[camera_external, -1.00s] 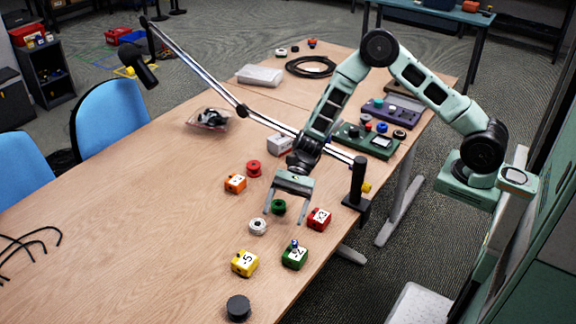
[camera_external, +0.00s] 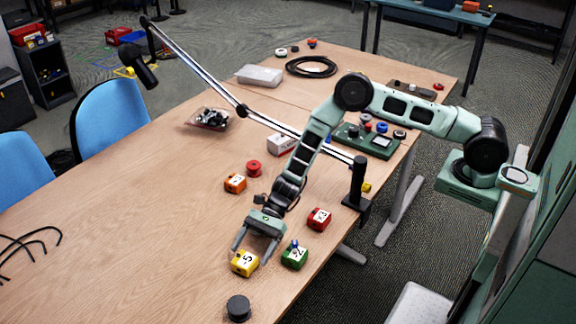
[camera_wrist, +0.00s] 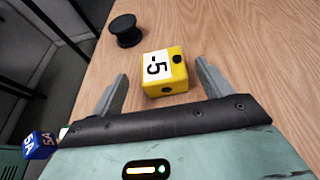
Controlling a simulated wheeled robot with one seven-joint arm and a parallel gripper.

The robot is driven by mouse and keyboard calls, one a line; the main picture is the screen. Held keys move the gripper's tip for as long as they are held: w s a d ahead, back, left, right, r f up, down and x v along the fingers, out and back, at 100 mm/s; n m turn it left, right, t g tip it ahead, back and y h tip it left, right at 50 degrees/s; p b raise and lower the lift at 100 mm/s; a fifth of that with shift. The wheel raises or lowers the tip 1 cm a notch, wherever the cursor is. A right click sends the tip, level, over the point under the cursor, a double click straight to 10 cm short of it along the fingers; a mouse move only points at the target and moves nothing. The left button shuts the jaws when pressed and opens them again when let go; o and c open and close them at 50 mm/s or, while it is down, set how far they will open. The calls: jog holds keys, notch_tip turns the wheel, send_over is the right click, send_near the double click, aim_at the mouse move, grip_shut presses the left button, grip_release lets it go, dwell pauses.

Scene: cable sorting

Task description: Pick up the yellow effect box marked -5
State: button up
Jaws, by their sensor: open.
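The yellow effect box marked -5 (camera_external: 244,263) sits on the wooden table near its front edge. In the wrist view the yellow box (camera_wrist: 165,72) shows its white -5 label and dark knobs. My gripper (camera_external: 249,256) is open, with its fingers reaching down close to the box. In the wrist view the open fingers (camera_wrist: 160,82) stand left and right of the box, which lies just ahead of and partly between them. I cannot tell whether either finger touches it.
A green box (camera_external: 294,255) stands close to the right of the yellow one. A black spool (camera_external: 238,308) stands nearer the front. A red box (camera_external: 319,218), an orange box (camera_external: 235,183) and a red spool (camera_external: 254,168) lie farther back.

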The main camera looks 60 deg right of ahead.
aim_at(246, 256)
jog(key=shift+w+p+x, duration=0.1)
jog(key=shift+p+x, duration=0.15)
jog(key=shift+x, duration=1.15)
jog(key=shift+w+p+x, duration=0.15)
jog(key=shift+p+x, duration=0.1)
jog(key=shift+x, duration=1.1)
jog(key=shift+r, duration=0.1)
jog(key=c, duration=1.1)
